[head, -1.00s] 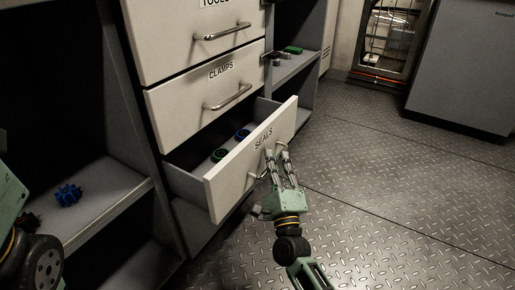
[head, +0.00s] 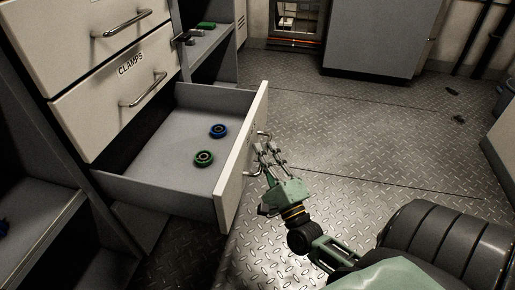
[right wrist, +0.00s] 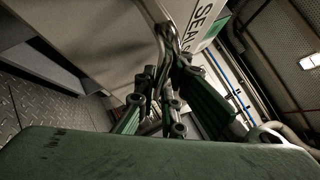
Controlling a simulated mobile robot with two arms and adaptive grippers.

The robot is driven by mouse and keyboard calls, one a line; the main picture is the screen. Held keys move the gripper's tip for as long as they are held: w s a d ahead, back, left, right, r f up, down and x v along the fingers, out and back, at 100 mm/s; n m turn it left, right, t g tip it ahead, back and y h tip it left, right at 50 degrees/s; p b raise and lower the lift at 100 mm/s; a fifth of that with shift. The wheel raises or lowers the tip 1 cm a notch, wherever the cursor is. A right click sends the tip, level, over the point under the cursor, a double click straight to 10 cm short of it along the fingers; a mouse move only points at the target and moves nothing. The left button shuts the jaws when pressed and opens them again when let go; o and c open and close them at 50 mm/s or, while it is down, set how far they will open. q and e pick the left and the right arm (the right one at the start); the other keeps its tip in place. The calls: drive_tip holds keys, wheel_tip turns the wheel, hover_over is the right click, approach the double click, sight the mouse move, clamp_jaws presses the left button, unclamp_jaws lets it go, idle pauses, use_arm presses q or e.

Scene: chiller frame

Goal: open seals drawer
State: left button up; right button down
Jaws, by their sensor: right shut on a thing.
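The seals drawer (head: 160,135) stands pulled well out of the cabinet in the head view. A green ring (head: 204,158) and a blue ring (head: 218,131) lie on its floor. My right gripper (head: 268,148) is at the outer face of the drawer front (head: 243,158), shut on the drawer's metal handle (head: 263,135). The right wrist view shows the fingers around the handle (right wrist: 168,40), beside the SEALS label (right wrist: 207,14). The fingers hide part of the handle. My left gripper is not in view.
The closed clamps drawer (head: 115,92) is above, with its own handle (head: 145,90). An open shelf (head: 205,45) with a green item stands behind. A blue part sits on the left shelf's edge.

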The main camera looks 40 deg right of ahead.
drive_tip(key=shift+a+f, duration=0.1)
drive_tip(key=shift+f, duration=0.05)
drive_tip(key=c, duration=2.1)
unclamp_jaws()
drive_tip(key=shift+s, duration=0.1)
drive_tip(key=v, duration=1.2)
